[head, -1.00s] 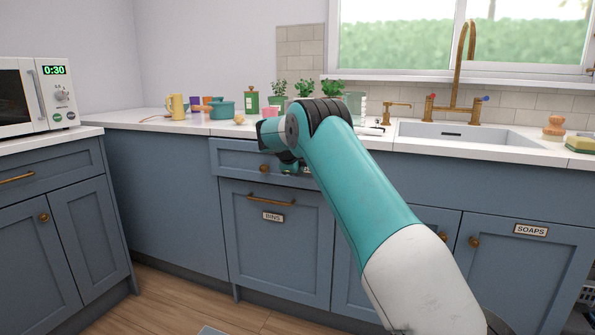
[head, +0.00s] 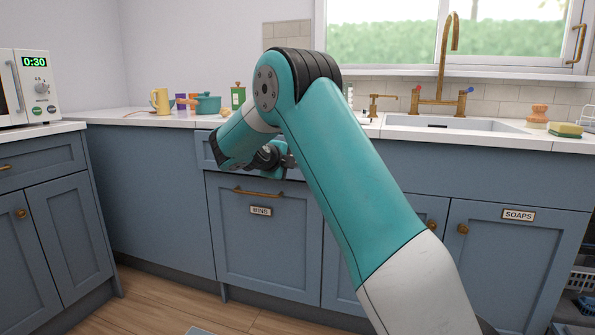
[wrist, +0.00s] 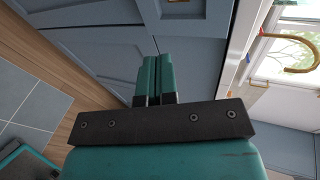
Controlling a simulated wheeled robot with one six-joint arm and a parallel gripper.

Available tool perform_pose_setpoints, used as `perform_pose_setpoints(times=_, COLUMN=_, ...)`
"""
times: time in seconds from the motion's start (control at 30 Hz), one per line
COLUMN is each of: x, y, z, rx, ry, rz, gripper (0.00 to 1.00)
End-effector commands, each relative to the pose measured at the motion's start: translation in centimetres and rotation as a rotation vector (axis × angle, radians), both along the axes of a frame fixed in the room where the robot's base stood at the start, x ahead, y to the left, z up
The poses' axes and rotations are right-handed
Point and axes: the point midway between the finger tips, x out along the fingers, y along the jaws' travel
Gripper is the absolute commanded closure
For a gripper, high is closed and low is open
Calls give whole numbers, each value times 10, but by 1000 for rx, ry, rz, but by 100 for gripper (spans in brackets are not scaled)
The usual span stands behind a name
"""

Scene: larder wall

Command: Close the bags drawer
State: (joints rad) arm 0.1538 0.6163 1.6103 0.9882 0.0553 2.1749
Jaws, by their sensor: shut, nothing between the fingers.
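A blue drawer front (head: 205,150) sits under the counter, directly above the cabinet front labelled BINS (head: 261,211). My arm and gripper cover most of it, so I cannot read a BAGS label or tell how far it stands out. My gripper (head: 285,161) is in front of this drawer, pointing right in the head view. In the wrist view its two teal fingers (wrist: 151,65) are together and empty, with blue cabinet fronts (wrist: 185,30) beyond them. I cannot tell whether the fingers touch the drawer.
The white counter carries a yellow mug (head: 160,101), a teal pot (head: 207,104) and a green canister (head: 238,96) behind my arm. A sink (head: 455,124) is at the right, above a door labelled SOAPS (head: 518,214). A microwave (head: 30,85) is at the left.

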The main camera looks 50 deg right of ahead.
Motion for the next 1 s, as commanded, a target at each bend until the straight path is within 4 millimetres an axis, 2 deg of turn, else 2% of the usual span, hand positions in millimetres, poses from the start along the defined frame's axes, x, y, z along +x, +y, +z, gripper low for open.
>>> perform_pose_setpoints(times=0.03, x=-9, y=2, z=-22, rx=-80, ry=-19, rz=6, gripper=100)
perform_pose_setpoints(times=0.1, x=-18, y=4, z=-29, rx=-188, ry=-54, rz=28, gripper=100)
perform_pose_setpoints(times=0.3, x=-29, y=15, z=-30, rx=-359, ry=-110, rz=118, gripper=100)
perform_pose_setpoints(times=0.43, x=-26, y=9, z=-27, rx=-375, ry=-118, rz=128, gripper=100)
perform_pose_setpoints(times=0.57, x=-19, y=-9, z=-26, rx=-374, ry=-120, rz=125, gripper=100)
perform_pose_setpoints(times=0.8, x=2, y=-58, z=-27, rx=-373, ry=-119, rz=124, gripper=100)
perform_pose_setpoints(times=1.0, x=18, y=-91, z=-28, rx=-373, ry=-117, rz=126, gripper=100)
